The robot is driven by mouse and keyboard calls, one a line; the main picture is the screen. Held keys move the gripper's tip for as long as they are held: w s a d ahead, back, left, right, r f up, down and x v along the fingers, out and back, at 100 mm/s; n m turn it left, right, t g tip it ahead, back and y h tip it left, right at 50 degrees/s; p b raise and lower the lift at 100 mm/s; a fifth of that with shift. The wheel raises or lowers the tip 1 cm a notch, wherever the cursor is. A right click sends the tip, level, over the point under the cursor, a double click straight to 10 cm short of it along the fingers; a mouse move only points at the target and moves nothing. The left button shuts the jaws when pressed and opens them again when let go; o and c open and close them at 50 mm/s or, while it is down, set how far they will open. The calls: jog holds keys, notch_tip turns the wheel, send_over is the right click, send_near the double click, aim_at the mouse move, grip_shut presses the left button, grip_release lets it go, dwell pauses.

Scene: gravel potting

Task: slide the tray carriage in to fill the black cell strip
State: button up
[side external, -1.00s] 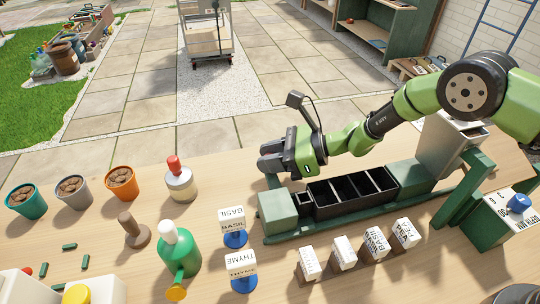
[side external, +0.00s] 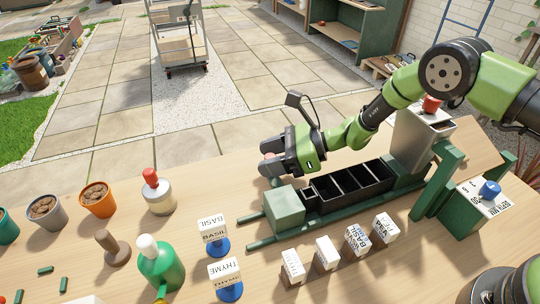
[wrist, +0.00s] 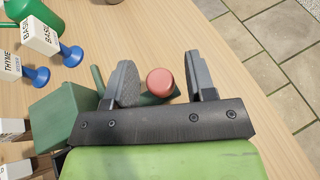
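The tray carriage (side external: 285,209) is a green block on two green rails. The black cell strip (side external: 350,183) lies behind it, its visible cells dark and empty-looking. Its right end is close to the grey hopper (side external: 422,142). My gripper (side external: 272,167) is low at the back left of the carriage. In the wrist view, its fingers (wrist: 162,84) are apart, one on each side of a red knob (wrist: 161,82), with small gaps visible. A green stem shows by the knob. The carriage's green block also shows in the wrist view (wrist: 62,108).
White seed-label blocks stand in front of the rails, with BASIL (side external: 212,229) and THYME (side external: 225,270) on blue stands to the left. A green bottle (side external: 160,268), wooden stamp (side external: 117,246) and pots stand farther left. A control box (side external: 478,203) is at right.

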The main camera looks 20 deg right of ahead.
jog(key=shift+r, duration=0.1)
notch_tip(320, 180, up, 10)
jog(key=shift+f, duration=0.1)
dwell(0.4)
jog(key=s+d+f+n+g+h, duration=0.1)
jog(key=s+n+g+h, duration=0.15)
jog(key=n, duration=0.85)
jog(key=s+f+n+g+h, duration=0.15)
jog(key=n+h, duration=0.25)
jog(key=n, duration=0.7)
jog(key=w+f+n+h, duration=0.1)
jog(key=f+n, duration=0.1)
jog(key=n, duration=0.1)
jog(key=w+f+n+t, duration=0.1)
jog(key=f+n, duration=0.1)
jog(key=n, duration=0.1)
jog(key=w+f+n+t+h, duration=0.1)
jog(key=f+n, duration=0.1)
jog(key=n, duration=0.1)
jog(key=shift+w+a+f+n+h, duration=0.3)
jog(key=shift+w+a+f+h, duration=0.05)
jog(key=shift+a, duration=0.05)
jog(key=shift+d, duration=0.1)
grip_shut()
